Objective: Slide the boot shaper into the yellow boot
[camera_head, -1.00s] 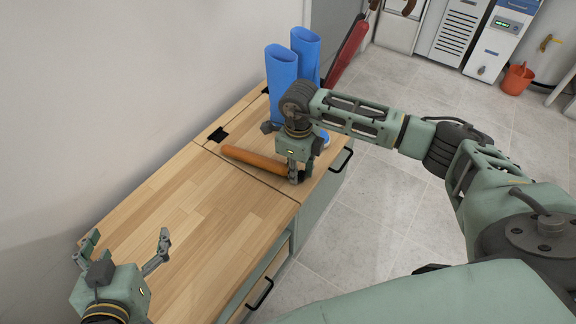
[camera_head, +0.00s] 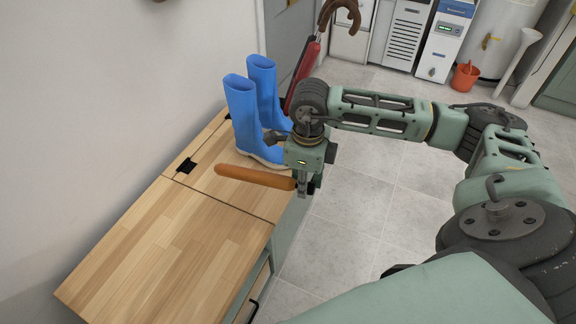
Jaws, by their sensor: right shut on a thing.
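The boot shaper (camera_head: 252,177) is an orange-brown rod with a rounded left end. My right gripper (camera_head: 305,188) is shut on its right end and holds it roughly level, seemingly above the wooden top near its right edge. Two blue boots stand upright at the far end of the top, the nearer boot (camera_head: 243,112) and the farther boot (camera_head: 264,85), openings up. Their lower right parts are partly hidden by my right gripper and wrist. No yellow boot shows. My left gripper is out of view.
The wooden cabinet top (camera_head: 165,245) is clear in its near part, with a black fitting (camera_head: 186,165) by the wall. A red umbrella (camera_head: 303,72) leans behind the boots. An orange bucket (camera_head: 466,76) stands on the tiled floor (camera_head: 362,215).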

